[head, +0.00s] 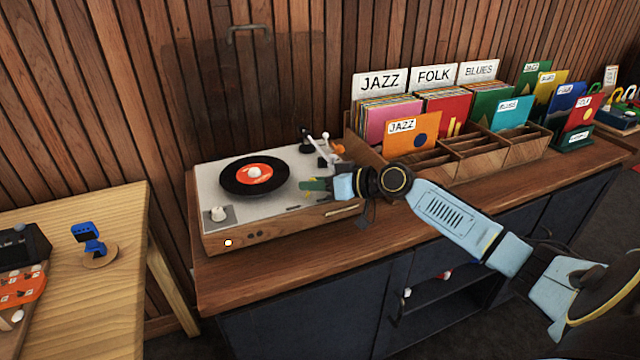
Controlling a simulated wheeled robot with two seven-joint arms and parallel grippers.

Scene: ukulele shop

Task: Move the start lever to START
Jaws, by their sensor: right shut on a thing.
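A record player (215,185) with a white top and wooden sides stands on the left of the wooden cabinet top. A black record with an orange label (254,177) lies on its platter. The white tonearm (322,145) is at the player's back right. My right gripper (308,186) reaches in from the right, low over the right front of the player's top. It is shut on the start lever, which is mostly hidden by the fingers. The START mark is too small to read. My left gripper is not in view.
A wooden record rack (510,150) with several sleeves and JAZZ, FOLK and BLUES cards stands right of the player, behind my right arm. A light wooden table (125,215) at left holds a blue object (88,238). The cabinet top's front strip (285,250) is clear.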

